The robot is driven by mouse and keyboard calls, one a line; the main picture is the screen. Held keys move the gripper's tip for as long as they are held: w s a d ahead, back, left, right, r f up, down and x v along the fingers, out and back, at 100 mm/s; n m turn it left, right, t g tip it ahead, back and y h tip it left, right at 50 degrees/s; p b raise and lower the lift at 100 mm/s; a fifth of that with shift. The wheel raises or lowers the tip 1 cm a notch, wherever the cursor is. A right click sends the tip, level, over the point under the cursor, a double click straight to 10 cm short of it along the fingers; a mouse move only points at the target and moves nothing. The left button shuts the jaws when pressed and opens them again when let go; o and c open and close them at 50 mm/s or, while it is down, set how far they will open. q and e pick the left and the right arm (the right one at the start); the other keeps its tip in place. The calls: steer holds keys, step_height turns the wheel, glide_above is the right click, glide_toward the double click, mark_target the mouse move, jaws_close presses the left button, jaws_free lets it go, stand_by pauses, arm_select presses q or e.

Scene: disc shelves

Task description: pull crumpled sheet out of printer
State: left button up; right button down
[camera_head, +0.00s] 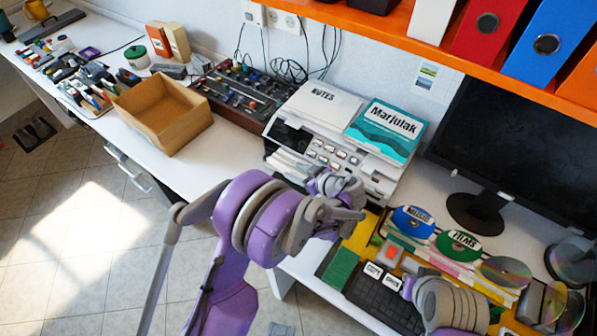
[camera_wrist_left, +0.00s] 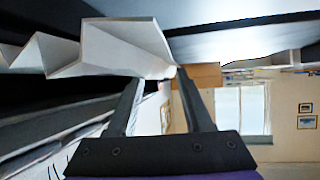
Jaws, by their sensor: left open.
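The white printer (camera_head: 378,172) stands on the desk against the wall, with a notes pad and a teal book on top. In the left wrist view the crumpled white sheet (camera_wrist_left: 125,45) sticks out in zigzag folds from a dark slot. My left gripper (camera_wrist_left: 157,80) is open, its two dark fingers apart, with the tips close to the sheet's lower edge. I cannot tell whether they touch it. In the head view my left gripper (camera_head: 335,188) is in front of the printer and hides part of its front. My right arm shows at the lower right; its fingers are not clear.
An open cardboard box (camera_head: 162,115) stands left of the printer, beside a mixer board (camera_head: 240,92). A monitor (camera_head: 520,150) stands to the right. Discs, a keyboard (camera_head: 385,305) and small items crowd the desk's right. An orange shelf (camera_head: 400,38) with binders hangs above.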

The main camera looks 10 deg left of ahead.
arm_select(q)
jaws_close()
steer(key=shift+s, duration=0.1)
steer(key=shift+s+a+r+b, duration=0.1)
steer(key=shift+s+a+b, duration=0.3)
steer(key=shift+s, duration=0.85)
steer(key=shift+s+a+r+b, duration=0.15)
steer(key=shift+s+a, duration=0.35)
steer(key=shift+s, duration=0.7)
steer(key=shift+s+a+f+b, duration=0.1)
steer(key=shift+s+a+b, duration=0.3)
steer(key=shift+s, duration=0.85)
steer(key=shift+r, duration=0.2)
step_height(320, 180, up, 7)
steer(key=s+p, duration=0.1)
steer(key=p, duration=0.3)
steer(key=shift+s+a, duration=0.4)
steer(key=shift+f, duration=0.1)
